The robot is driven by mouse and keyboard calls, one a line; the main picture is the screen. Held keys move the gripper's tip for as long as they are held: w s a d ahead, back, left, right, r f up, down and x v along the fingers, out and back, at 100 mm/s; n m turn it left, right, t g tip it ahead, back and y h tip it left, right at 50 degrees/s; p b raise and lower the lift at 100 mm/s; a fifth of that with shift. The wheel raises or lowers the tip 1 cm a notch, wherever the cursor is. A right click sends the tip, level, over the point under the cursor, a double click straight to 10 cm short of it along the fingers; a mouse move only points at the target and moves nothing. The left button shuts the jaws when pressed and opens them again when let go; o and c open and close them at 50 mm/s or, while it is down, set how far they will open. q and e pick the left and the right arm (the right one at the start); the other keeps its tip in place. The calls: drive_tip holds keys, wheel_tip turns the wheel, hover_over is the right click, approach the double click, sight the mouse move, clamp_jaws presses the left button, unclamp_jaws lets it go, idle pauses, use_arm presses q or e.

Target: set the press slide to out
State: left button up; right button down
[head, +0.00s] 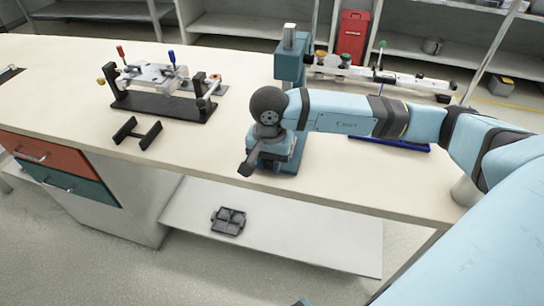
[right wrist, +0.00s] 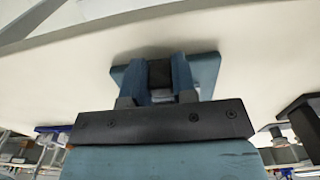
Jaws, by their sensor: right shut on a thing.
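The press (head: 290,65) is a teal column with a pale top, standing on the bench on a teal base (head: 290,163). My right arm crosses in front of its middle. My right gripper (head: 250,163) is low at the front of the press base, its fingertips mostly hidden in the head view. In the right wrist view the gripper (right wrist: 160,88) is shut on the press slide, a dark part (right wrist: 160,73) between blue uprights over the teal base (right wrist: 207,72). How far out the slide stands I cannot tell. My left gripper is not in view.
A black-based fixture (head: 160,102) with red and blue knobs stands at left, a black bracket (head: 137,132) before it. A white rail fixture (head: 385,76) lies behind my arm. A red bin (head: 352,38) stands on the back shelf.

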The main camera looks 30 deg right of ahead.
drive_tip(key=c, duration=0.9)
unclamp_jaws()
drive_tip(key=shift+s+a, duration=0.2)
use_arm(q)
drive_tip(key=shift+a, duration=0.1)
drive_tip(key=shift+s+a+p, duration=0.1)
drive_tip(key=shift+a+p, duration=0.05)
drive_tip(key=shift+p, duration=0.7)
use_arm(e)
wheel_tip(320, 180, up, 14)
drive_tip(key=shift+f, duration=0.1)
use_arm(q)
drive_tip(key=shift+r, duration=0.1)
